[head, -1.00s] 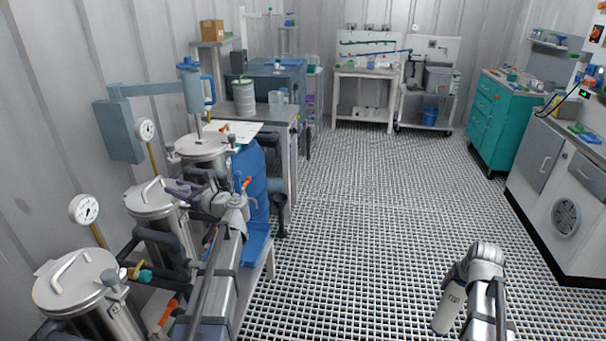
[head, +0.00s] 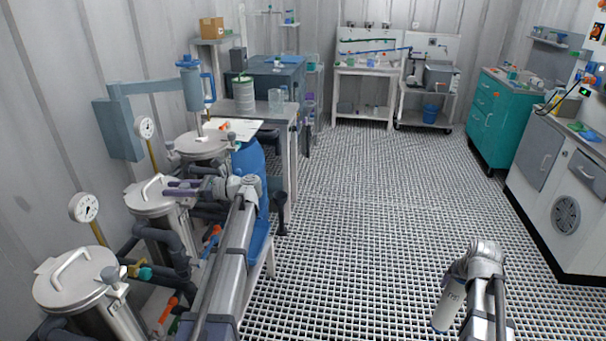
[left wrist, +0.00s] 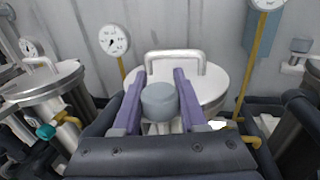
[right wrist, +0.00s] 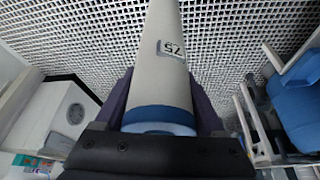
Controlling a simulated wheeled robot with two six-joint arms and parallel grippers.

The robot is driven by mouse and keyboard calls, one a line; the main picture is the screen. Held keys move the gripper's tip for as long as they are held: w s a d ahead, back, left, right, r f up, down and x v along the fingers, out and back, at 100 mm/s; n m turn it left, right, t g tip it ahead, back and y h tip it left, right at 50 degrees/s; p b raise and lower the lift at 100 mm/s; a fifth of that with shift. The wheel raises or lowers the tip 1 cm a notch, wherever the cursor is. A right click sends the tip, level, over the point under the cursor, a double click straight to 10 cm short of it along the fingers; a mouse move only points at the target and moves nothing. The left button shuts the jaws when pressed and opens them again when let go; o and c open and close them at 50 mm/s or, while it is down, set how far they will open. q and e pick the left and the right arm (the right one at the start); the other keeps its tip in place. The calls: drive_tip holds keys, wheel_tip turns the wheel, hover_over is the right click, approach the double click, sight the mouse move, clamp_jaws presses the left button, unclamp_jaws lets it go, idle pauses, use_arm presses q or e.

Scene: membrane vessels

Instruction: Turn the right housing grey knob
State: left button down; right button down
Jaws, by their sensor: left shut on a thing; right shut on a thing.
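Three steel housings stand along the left wall, each with a white lid handle. In the left wrist view my left gripper (left wrist: 160,88) has its purple fingers shut on the grey knob (left wrist: 159,102) of the middle housing (left wrist: 215,85). In the head view the left gripper (head: 172,188) is at the middle housing (head: 142,198) and hides that knob. The right housing (head: 203,147) is further back; its grey knob (head: 232,137) is free, and also shows in the left wrist view (left wrist: 301,45). My right gripper (right wrist: 163,95) is shut on a white cylinder (right wrist: 166,60) with a blue band.
The left housing (head: 75,280) stands nearest. Pressure gauges (head: 84,207) on yellow pipes, dark pipes and orange-handled valves crowd the row. The grated floor (head: 370,220) is clear. A white cabinet (head: 555,195) stands at right.

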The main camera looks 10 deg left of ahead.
idle(0.3)
use_arm(q)
drive_tip(key=shift+c, duration=2.2)
unclamp_jaws()
drive_tip(key=w+d, duration=0.1)
drive_tip(key=d, duration=1)
drive_tip(key=shift+w+d, duration=0.3)
drive_tip(key=shift+d, duration=0.1)
